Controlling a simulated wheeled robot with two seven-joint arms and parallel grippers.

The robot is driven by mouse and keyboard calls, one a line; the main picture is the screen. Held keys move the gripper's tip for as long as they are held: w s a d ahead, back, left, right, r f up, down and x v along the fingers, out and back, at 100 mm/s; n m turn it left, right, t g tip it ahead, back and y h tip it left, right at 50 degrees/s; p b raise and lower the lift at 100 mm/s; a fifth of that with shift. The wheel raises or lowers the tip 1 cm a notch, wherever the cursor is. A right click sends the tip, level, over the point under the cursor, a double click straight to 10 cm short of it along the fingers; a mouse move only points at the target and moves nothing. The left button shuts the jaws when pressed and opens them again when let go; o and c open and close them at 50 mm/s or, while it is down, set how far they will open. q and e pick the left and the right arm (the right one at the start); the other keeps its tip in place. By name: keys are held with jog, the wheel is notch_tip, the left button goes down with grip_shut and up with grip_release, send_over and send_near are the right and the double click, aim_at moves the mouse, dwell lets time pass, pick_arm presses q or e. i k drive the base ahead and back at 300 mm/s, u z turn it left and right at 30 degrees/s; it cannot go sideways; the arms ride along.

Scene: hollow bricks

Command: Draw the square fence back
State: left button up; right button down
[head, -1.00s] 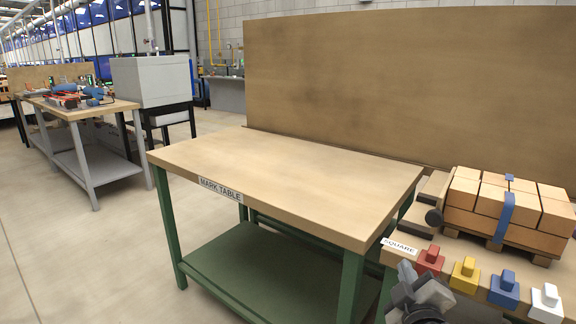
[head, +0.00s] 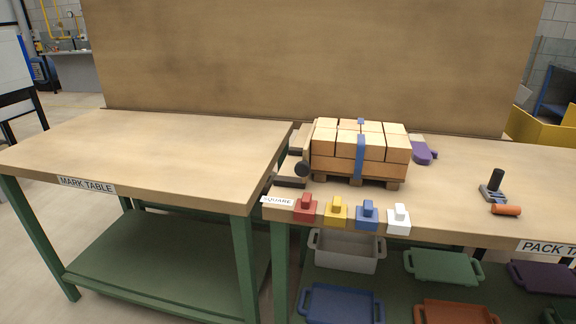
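The square fence (head: 307,137) is a light wooden upright piece with a dark round knob (head: 303,169). It stands at the left end of the pack table, close against or touching the left side of the brick stack; I cannot tell if there is a gap. The stack of tan bricks (head: 330,143) sits on a small wooden pallet (head: 350,181) with a blue strap (head: 360,155) around it. A "SQUARE" label (head: 277,201) is on the table edge in front of the fence. Neither of my grippers is in view.
A purple item (head: 424,152), a black-handled tool (head: 494,187) and an orange cylinder (head: 506,210) lie to the right. The mark table (head: 150,150) is bare.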

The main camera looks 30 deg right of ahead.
aim_at(302, 168)
jog(key=u, duration=0.75)
jog(key=i, duration=0.4)
jog(key=z, duration=1.05)
